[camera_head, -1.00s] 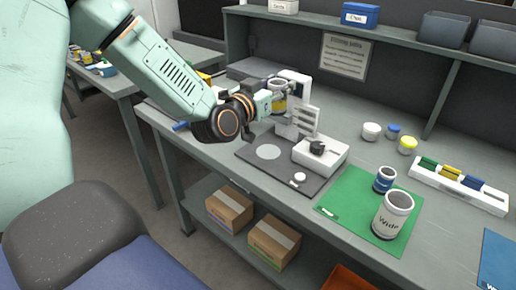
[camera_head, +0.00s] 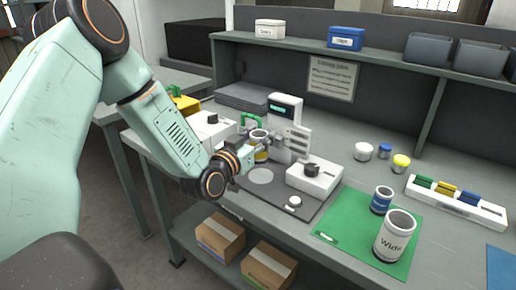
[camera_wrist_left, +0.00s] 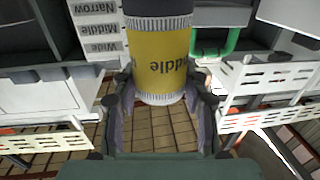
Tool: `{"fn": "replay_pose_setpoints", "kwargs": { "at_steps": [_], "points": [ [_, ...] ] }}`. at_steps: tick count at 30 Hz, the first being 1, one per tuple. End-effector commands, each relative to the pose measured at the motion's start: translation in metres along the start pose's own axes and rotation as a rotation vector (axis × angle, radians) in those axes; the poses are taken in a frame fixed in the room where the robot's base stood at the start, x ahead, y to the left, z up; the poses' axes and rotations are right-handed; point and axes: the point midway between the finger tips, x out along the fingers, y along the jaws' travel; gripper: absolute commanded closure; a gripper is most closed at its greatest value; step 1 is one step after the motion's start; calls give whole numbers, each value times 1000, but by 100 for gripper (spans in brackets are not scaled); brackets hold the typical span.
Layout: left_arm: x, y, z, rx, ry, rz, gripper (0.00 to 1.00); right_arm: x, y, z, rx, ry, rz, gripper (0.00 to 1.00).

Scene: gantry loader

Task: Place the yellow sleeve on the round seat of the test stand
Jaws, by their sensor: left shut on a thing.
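The yellow sleeve (camera_head: 261,156) has pale ends and dark lettering, of which the left wrist view shows "iddle" upside down (camera_wrist_left: 165,62). My left gripper (camera_head: 257,150) is shut on it, with one finger on each side in the left wrist view. In the head view the sleeve is upright, just behind and above the pale round seat (camera_head: 261,177) on the dark plate of the test stand (camera_head: 287,135). A gap seems to show between sleeve and seat, but its height is hard to judge. The seat is not seen in the left wrist view. My right gripper is out of view.
A white unit with a black knob (camera_head: 314,176) stands right of the seat. A green mat (camera_head: 340,226) holds a blue sleeve (camera_head: 382,200) and a large "Wide" sleeve (camera_head: 394,238). A green handle (camera_head: 250,119) is close behind the held sleeve. Small pots and a white rack (camera_head: 456,204) stand right.

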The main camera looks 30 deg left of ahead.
Motion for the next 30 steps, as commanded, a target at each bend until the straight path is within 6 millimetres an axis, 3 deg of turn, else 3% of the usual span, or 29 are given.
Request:
{"fn": "replay_pose_setpoints", "kwargs": {
  "at_steps": [3, 6, 30],
  "points": [
    [0, 0, 21, 4, -3, 2, 100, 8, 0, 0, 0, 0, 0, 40],
    [0, -1, 28, 2, 1, 2, 100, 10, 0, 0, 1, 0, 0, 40],
    [1, -2, 38, 2, 1, 0, 100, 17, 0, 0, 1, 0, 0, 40]
  ]
}}
